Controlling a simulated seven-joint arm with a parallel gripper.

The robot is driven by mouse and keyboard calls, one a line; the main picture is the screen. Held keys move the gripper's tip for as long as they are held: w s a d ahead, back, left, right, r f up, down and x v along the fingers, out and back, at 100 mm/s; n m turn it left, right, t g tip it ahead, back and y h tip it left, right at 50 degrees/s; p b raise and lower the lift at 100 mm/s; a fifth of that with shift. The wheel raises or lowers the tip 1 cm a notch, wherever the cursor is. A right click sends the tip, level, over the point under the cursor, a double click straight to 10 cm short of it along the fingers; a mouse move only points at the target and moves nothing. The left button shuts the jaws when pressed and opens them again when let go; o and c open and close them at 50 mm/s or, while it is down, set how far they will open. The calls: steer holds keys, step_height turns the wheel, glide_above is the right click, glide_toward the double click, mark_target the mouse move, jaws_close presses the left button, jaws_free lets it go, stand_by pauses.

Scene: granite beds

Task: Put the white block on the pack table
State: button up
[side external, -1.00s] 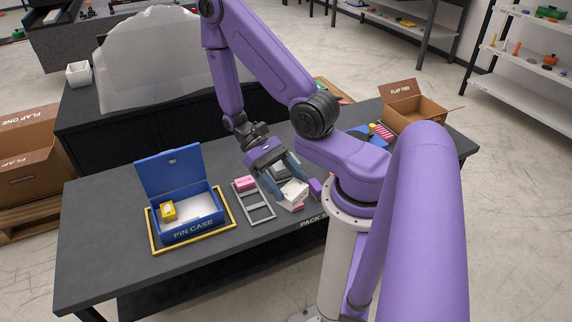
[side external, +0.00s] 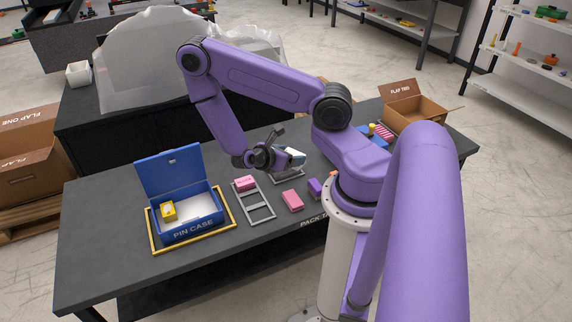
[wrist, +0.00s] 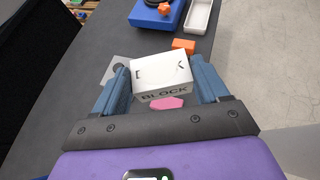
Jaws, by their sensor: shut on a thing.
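The white block (side external: 296,157) is in my gripper (side external: 288,156), above the rear middle of the dark pack table (side external: 115,235). In the wrist view the white block (wrist: 161,78), lettered BLOCK, sits between the two blue fingers of my gripper (wrist: 161,72). In the side view the block is partly hidden by the fingers. It appears clear of the table, with a grey flat piece (side external: 289,175) lying beneath it.
A pink block (side external: 292,201) and a purple block (side external: 314,188) lie in front of my gripper. A grey rack (side external: 255,203) with a pink block (side external: 246,183), and the open blue pin case (side external: 185,228), stand left. An open carton (side external: 414,117) stands at the back right.

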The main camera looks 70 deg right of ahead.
steer(key=w+f+n+t, duration=0.3)
steer(key=f+n+t, duration=0.1)
steer(key=w+a+f+n+t, duration=0.1)
steer(key=w+f+n+t, duration=0.1)
steer(key=n+t, duration=0.1)
steer(key=shift+w+f+h, duration=0.3)
steer(key=shift+w, duration=0.05)
steer(key=shift+w+a+f+n+t+y, duration=0.4)
steer(key=shift+a+f+n+t, duration=0.45)
steer(key=shift+f, duration=1.55)
steer(key=shift+w+a+f+n+t+y, duration=0.35)
steer(key=shift+a+f+n+t, duration=0.5)
steer(key=shift+f, duration=1.6)
steer(key=shift+w+a+f+n+t+y, duration=0.25)
steer(key=shift+a+f+n+t+y, duration=0.6)
steer(key=shift+f, duration=1.55)
steer(key=shift+d+f+h, duration=0.15)
steer(key=shift+f+h, duration=0.05)
steer(key=shift+h, duration=0.1)
steer(key=o, duration=1.3)
steer(key=shift+r, duration=0.15)
